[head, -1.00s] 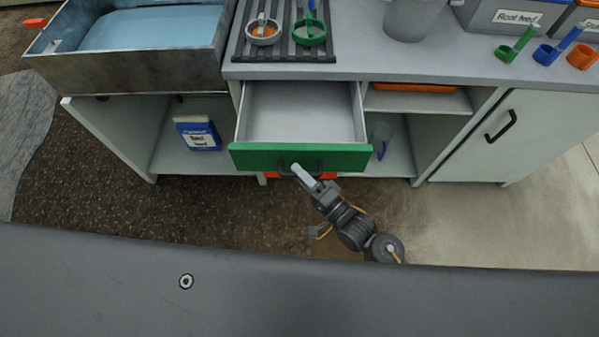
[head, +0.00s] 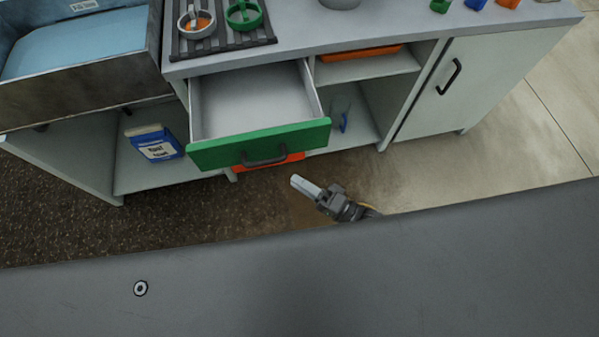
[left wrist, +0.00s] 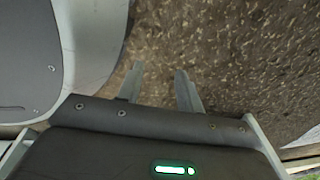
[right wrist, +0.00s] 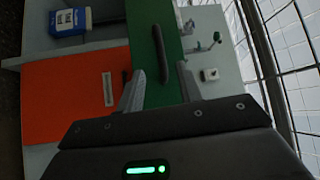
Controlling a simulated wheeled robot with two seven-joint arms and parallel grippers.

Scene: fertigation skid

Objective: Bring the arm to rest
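My right gripper (head: 299,184) is below and to the right of the green-fronted drawer (head: 258,143) in the head view, clear of its dark handle (head: 264,158). In the right wrist view its two fingers (right wrist: 160,84) stand apart with nothing between them, and the handle (right wrist: 160,55) lies beyond their tips. The drawer is pulled out and its visible inside is empty. My left gripper (left wrist: 158,76) shows only in its own wrist view. Its fingers are apart and empty over the brown floor (left wrist: 220,45).
An orange panel (right wrist: 75,98) sits beside the green drawer front. A blue-and-white container (head: 155,143) stands on the left lower shelf. A closed cabinet door (head: 475,80) is at the right. The counter (head: 400,27) runs above; open floor (head: 130,215) lies in front.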

